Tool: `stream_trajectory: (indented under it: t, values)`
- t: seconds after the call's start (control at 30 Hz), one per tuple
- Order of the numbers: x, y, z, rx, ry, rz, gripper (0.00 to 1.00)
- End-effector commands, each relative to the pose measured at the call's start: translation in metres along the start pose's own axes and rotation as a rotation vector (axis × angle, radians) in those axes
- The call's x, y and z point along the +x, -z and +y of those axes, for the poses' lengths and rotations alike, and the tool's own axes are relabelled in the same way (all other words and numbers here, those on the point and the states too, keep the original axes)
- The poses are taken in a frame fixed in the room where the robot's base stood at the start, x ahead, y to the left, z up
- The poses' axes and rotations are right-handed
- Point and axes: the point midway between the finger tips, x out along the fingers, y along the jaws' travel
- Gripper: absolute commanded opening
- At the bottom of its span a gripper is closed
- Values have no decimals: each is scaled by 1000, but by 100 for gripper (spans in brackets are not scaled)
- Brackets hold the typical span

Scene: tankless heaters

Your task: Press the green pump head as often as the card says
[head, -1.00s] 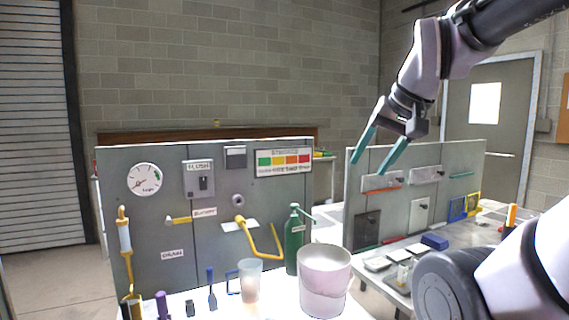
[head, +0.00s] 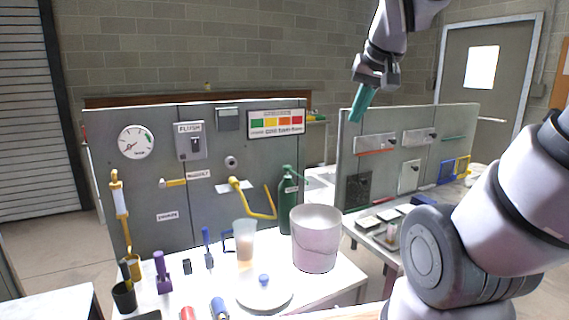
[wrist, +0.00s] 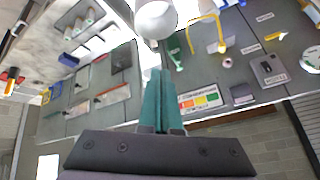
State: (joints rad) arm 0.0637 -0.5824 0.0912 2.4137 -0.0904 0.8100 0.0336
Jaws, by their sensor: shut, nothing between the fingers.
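The green pump bottle (head: 285,207) stands upright on the white bench, with its green pump head (head: 290,171) on top and a spout reaching right. It also shows in the wrist view (wrist: 175,47), where the picture is upside down. A card with green, yellow, orange and red blocks (head: 277,123) is on the grey panel above the bottle; its small lettering is too blurred to read. It shows in the wrist view too (wrist: 201,98). My gripper (head: 356,117) is shut and empty, its teal fingers pointing down, above and right of the pump head and apart from it.
A whitish bucket (head: 316,240) stands just right of the bottle. A frosted cup (head: 245,243) and a lid with a blue knob (head: 264,293) are to its left and front. A yellow bent pipe (head: 256,213) juts from the panel. A second panel (head: 385,170) stands at right.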

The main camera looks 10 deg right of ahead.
Motion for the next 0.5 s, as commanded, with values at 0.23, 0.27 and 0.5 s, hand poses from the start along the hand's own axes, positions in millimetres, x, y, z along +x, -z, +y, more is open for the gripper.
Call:
stream_trajectory:
  t: [0.23, 0.27, 0.5]
  values:
    - [63, 68, -16, -177, -94, 24, 0]
    - [72, 75, -18, -198, -99, 26, 0]
    - [147, 126, -41, -355, -83, 45, 0]
